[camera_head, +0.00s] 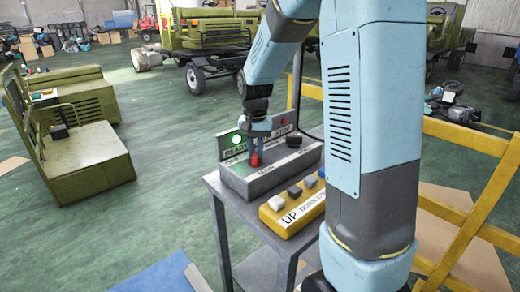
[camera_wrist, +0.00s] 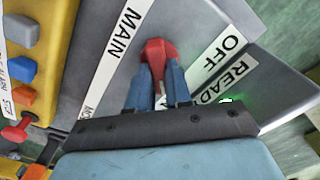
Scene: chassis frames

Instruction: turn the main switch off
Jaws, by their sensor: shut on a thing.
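The main switch is a red knob (camera_wrist: 160,54) on a grey control box (camera_head: 238,181). In the wrist view it sits between the labels "MAIN" and "OFF". My gripper (camera_wrist: 158,75) is shut on the red knob, with one blue finger on each side of it. In the head view my gripper (camera_head: 256,150) points down onto the red knob (camera_head: 256,160) from above. A green lamp (camera_head: 238,141) glows by the "READY" label on the upright panel. The knob's lower part is partly hidden by the fingers.
A yellow box marked "UP" (camera_head: 285,222) with several buttons stands in front of the grey box on a grey stand (camera_head: 222,225). A black knob (camera_head: 294,140) and a red lamp (camera_head: 284,122) are to the right. A yellow frame (camera_head: 480,215) stands at the right.

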